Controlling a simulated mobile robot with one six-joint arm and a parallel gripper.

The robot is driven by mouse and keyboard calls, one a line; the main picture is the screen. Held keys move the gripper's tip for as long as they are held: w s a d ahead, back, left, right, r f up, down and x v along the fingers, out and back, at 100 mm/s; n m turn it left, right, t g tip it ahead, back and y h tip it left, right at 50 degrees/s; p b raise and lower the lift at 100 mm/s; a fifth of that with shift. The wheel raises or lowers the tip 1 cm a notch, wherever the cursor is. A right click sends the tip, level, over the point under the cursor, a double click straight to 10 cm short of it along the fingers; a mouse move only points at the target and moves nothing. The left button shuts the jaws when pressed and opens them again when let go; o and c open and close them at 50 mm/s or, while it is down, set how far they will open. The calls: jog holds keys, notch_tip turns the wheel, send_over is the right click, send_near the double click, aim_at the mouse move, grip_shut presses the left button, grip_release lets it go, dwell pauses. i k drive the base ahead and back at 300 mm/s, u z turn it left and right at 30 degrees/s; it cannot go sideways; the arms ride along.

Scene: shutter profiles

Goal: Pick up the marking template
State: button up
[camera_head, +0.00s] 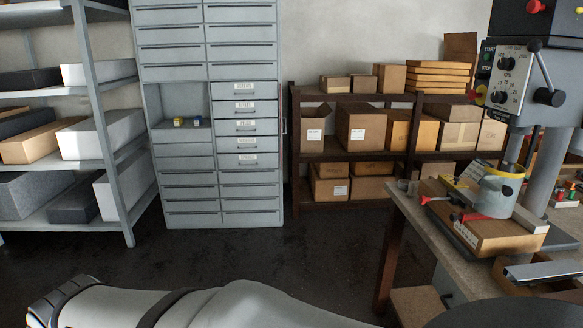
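I cannot pick out the marking template with certainty. On the workbench (408,203) at the right, a wooden block with a white label (466,236) carries a grey cylinder with a yellow rim (497,192). A flat pale piece with a yellow edge (465,184) lies beside the cylinder, partly hidden by it; I cannot tell what it is. Red-handled parts lie at the block's front. My white arm crosses the bottom edge. My gripper is not in view.
A drill press (507,80) stands over the bench. A grey drawer cabinet (245,195) with an open niche holding small yellow and blue items, a box shelf (330,150) and a left rack (100,110) line the back. The dark floor (300,245) between is clear.

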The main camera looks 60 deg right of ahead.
aim_at(453, 182)
jog(key=z, duration=2.7)
jog(key=i, duration=2.65)
jog(key=z, duration=1.5)
